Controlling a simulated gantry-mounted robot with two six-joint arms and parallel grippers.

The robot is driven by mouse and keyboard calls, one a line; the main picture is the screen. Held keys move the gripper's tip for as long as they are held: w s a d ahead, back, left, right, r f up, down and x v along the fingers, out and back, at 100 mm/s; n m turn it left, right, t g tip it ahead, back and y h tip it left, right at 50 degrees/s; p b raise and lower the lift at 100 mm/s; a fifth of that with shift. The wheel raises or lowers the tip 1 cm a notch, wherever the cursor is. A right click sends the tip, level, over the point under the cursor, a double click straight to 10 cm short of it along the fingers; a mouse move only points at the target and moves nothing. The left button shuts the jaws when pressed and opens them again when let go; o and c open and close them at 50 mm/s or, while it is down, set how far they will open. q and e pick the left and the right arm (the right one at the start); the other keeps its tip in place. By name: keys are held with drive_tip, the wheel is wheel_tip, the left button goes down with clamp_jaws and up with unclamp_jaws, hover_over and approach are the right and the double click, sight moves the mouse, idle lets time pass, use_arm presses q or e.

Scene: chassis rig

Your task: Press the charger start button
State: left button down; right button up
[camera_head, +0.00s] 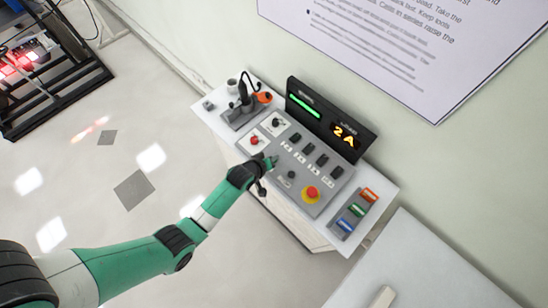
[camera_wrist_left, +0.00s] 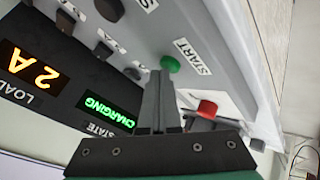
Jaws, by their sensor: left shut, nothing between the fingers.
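The green start button (camera_head: 274,159) is on the grey control panel (camera_head: 300,205), beside the tip of my left gripper (camera_head: 265,165). In the left wrist view the green button (camera_wrist_left: 170,64) has a START label next to it. My left gripper (camera_wrist_left: 160,78) is shut and empty, its fingertips right at the button's edge; I cannot tell whether they touch it. The black display (camera_head: 330,118) shows a green bar and an orange 2 A. In the left wrist view the state display (camera_wrist_left: 108,111) reads CHARGING in green. My right gripper is in neither view.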

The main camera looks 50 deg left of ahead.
use_arm(q)
drive_tip(key=shift+r+p, duration=0.7)
drive_tip(key=shift+r, duration=0.1)
drive_tip(key=shift+r, duration=0.1)
wheel_tip(320, 180, up, 5)
drive_tip(key=p, duration=0.5)
idle(0.4)
